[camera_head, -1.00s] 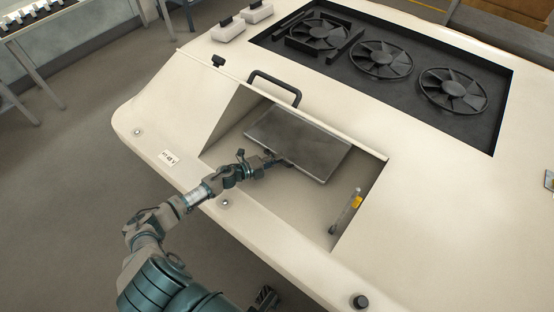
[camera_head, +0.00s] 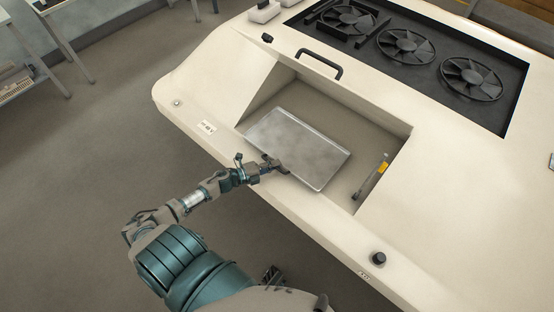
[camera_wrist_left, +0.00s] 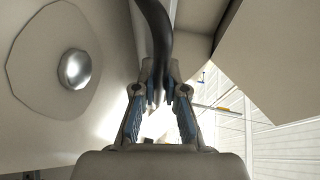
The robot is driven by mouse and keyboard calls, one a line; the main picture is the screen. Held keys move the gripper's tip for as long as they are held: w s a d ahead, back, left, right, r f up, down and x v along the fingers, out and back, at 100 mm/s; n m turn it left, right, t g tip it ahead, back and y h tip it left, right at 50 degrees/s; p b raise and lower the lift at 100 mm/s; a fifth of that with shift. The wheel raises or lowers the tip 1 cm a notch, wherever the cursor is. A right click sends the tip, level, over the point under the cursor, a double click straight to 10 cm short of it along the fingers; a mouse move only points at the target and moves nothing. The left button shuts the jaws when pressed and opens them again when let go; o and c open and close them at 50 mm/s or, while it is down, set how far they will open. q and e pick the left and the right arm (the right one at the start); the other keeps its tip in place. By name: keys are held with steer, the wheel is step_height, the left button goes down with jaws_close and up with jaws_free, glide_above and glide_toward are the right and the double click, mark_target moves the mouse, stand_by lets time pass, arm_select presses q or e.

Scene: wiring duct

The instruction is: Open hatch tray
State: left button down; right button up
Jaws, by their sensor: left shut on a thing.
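The tray (camera_head: 292,143) is a flat grey rectangular plate inside the recess (camera_head: 345,112) of the cream console. Its near edge lies close to the recess's front edge, and bare recess floor shows behind it. My left gripper (camera_head: 275,166) is at the tray's near edge, shut on a dark handle there. In the left wrist view the dark curved handle (camera_wrist_left: 155,38) runs down between the fingers of my left gripper (camera_wrist_left: 160,98). The fingers cover part of the handle. I cannot make out my right gripper in either view.
A black bar handle (camera_head: 320,63) stands on the console behind the recess. A tool with a yellow band (camera_head: 382,168) leans at the recess's right side. A black knob (camera_head: 378,258) is on the front rim. Several fans (camera_head: 405,46) sit in a dark bay behind.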

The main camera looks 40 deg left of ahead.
arm_select(q)
steer(key=shift+s+f, duration=0.25)
steer(key=shift+s, duration=0.5)
arm_select(e)
steer(key=shift+s+f, duration=0.5)
arm_select(q)
steer(key=c, duration=1.5)
jaws_free()
steer(key=shift+w, duration=0.1)
steer(key=shift+r, duration=0.1)
steer(key=v, duration=1.1)
steer(key=shift+s+a, duration=0.25)
steer(key=shift+s, duration=0.1)
